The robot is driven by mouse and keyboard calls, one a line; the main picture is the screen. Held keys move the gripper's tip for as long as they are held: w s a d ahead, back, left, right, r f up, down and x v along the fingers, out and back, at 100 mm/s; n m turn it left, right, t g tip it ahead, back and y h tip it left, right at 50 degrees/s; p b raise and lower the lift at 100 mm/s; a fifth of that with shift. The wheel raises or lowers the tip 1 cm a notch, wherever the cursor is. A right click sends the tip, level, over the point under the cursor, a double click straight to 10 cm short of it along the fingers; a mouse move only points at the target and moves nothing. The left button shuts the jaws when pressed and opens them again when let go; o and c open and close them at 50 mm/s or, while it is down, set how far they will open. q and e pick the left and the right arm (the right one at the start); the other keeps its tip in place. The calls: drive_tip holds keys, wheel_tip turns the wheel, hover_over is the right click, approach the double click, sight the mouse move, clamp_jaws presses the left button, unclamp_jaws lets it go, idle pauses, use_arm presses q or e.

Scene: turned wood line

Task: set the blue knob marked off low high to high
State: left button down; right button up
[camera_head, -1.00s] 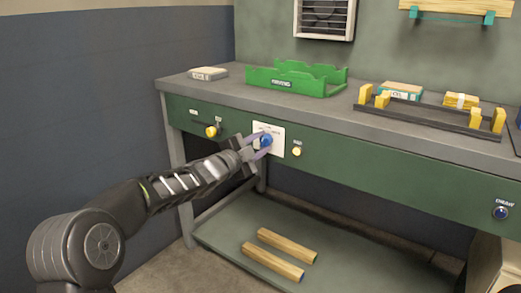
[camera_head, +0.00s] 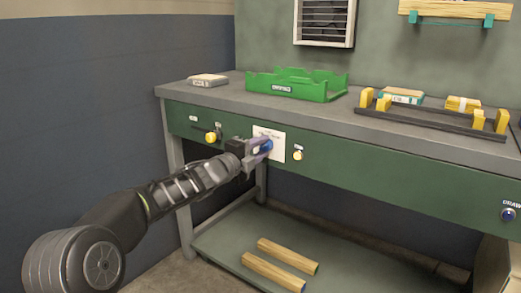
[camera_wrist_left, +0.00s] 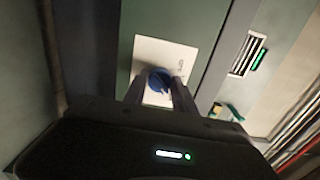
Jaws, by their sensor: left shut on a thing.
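The blue knob (camera_head: 266,145) sits on a white label plate (camera_head: 277,151) on the green front panel of the bench. My left gripper (camera_head: 262,148) is at the knob with its fingers shut on it. In the left wrist view the blue knob (camera_wrist_left: 159,80) shows between the two finger tips, in front of the white plate (camera_wrist_left: 150,55). The plate's lettering is too small and blurred to read, and I cannot tell the knob's setting. My right gripper is not in view.
Yellow knobs (camera_head: 211,137) (camera_head: 298,155) flank the plate. Another blue knob (camera_head: 508,214) is at the far right. A green mitre box (camera_head: 290,90) and a dark rack (camera_head: 432,122) stand on the bench. Two wood strips (camera_head: 280,264) lie on the lower shelf.

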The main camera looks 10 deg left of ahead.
use_arm(q)
drive_tip(key=shift+f, duration=0.15)
drive_tip(key=c, duration=1)
unclamp_jaws()
drive_tip(key=v, duration=0.8)
drive_tip(key=shift+p, duration=0.4)
